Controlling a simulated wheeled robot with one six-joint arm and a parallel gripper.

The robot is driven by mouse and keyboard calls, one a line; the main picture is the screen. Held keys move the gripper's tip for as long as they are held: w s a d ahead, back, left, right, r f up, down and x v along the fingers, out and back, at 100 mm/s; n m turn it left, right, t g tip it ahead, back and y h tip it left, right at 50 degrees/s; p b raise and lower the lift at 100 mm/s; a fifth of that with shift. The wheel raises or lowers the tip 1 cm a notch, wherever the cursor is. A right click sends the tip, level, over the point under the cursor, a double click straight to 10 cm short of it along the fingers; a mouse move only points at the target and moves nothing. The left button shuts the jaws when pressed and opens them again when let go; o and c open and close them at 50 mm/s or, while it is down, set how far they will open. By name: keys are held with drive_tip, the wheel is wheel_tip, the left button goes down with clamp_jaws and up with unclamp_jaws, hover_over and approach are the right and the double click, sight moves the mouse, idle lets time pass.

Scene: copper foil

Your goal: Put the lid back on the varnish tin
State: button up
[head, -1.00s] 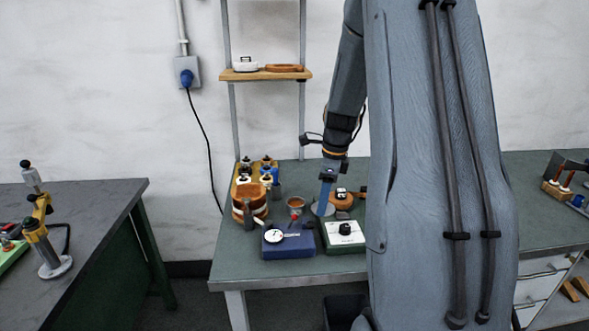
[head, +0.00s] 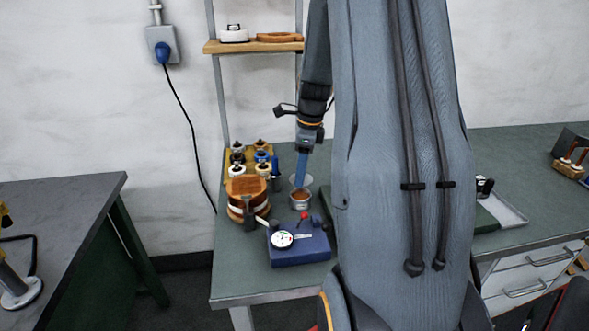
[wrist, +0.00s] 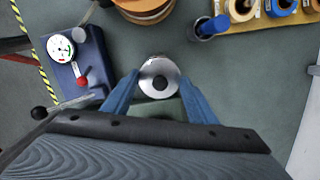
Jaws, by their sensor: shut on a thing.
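The varnish tin (head: 300,203) stands on the green bench, with brown showing in its open top. My gripper (head: 301,177) is shut on the lid (wrist: 160,68), a round silver disc with a dark centre. In the head view the lid (head: 297,181) shows as a grey shape just above or behind the tin's mouth, and a gap is hard to judge. In the wrist view the lid sits between my blue fingertips (wrist: 161,80); the tin cannot be made out there.
A blue box with a dial gauge and red knob (head: 298,250) stands close in front of the tin. Copper-coloured spools (head: 246,190) are stacked to its left. Grey-green bench top is bare at the front left.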

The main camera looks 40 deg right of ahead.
wheel_tip(320, 180, down, 3)
drive_tip(key=shift+r+b, duration=0.15)
drive_tip(key=shift+b, duration=0.9)
drive_tip(key=shift+f, duration=1.05)
drive_tip(key=shift+r+p, duration=0.15)
drive_tip(key=shift+p, duration=0.2)
drive_tip(key=shift+p, duration=0.55)
idle(1.2)
drive_tip(key=shift+f, duration=0.2)
drive_tip(key=o, duration=1.6)
drive_tip(key=shift+a, duration=0.1)
drive_tip(key=shift+s+r, duration=0.1)
drive_tip(key=shift+r+p, duration=2.85)
drive_tip(key=shift+r, duration=0.6)
